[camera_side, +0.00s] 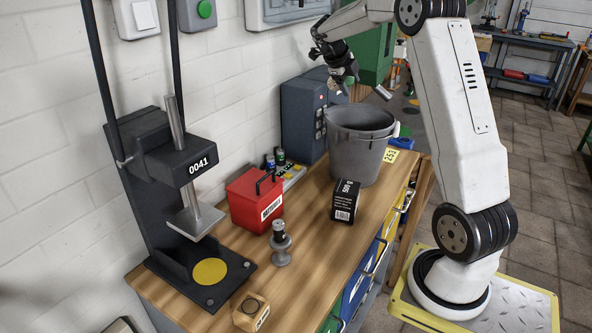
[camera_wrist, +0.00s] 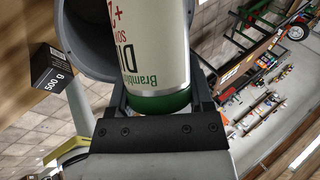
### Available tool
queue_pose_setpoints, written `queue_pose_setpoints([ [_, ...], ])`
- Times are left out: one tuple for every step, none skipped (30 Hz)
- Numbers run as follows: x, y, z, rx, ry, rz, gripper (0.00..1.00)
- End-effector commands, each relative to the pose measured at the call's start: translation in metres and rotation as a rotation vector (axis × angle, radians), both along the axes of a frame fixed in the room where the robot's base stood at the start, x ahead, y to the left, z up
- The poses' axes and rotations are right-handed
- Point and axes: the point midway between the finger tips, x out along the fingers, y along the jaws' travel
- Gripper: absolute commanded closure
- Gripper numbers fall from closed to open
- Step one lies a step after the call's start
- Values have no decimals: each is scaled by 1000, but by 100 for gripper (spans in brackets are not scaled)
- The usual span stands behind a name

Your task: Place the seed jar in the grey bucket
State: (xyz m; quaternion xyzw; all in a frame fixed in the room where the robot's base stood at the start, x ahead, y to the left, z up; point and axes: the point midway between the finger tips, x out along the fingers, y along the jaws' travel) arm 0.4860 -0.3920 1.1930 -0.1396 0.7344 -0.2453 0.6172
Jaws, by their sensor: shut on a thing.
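The seed jar (camera_wrist: 155,62), pale with printed lettering and a green band, is between the two fingers of my gripper (camera_wrist: 159,98) in the wrist view. My gripper is shut on it. In the side view my gripper (camera_side: 345,76) is above the grey bucket (camera_side: 358,158), near its back rim; the jar is hard to make out there. The bucket stands upright at the far end of the wooden bench. Its rim also shows behind the jar in the wrist view (camera_wrist: 85,45). The bucket's floor is hidden.
A black 500 g box (camera_side: 345,201) stands in front of the bucket. A red box (camera_side: 256,199), a grey stepped piece (camera_side: 281,246) and a wooden block (camera_side: 250,312) are on the bench (camera_side: 235,239). A black press (camera_side: 165,190) stands at left, and a dark cabinet (camera_side: 300,115) behind the bucket.

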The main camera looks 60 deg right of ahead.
Motion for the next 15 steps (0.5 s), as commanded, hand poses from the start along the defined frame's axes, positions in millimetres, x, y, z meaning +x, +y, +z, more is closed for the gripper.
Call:
queue_pose_setpoints([
  [-3,-2,1,-14,-23,-51,92],
  [-4,-3,2,-22,-36,-81,92],
  [-6,-4,2,-34,-52,-119,92],
  [-8,-6,2,-43,-64,-149,92],
  [-9,-6,3,-52,-76,-179,92],
  [-11,-7,3,-65,-92,-218,92],
  [-12,-8,3,-74,-104,-247,92],
  [-13,-9,3,-85,-114,-275,92],
  [-15,-10,3,-99,-128,-312,92],
  [-17,-10,3,-109,-136,-340,92],
  [-18,-11,3,-121,-145,-368,92],
  [-20,-11,3,-135,-159,-406,92],
  [-21,-12,3,-147,-168,-433,92],
  [-22,-12,3,-160,-177,-461,92],
  [-24,-12,3,-176,-187,-496,92],
])
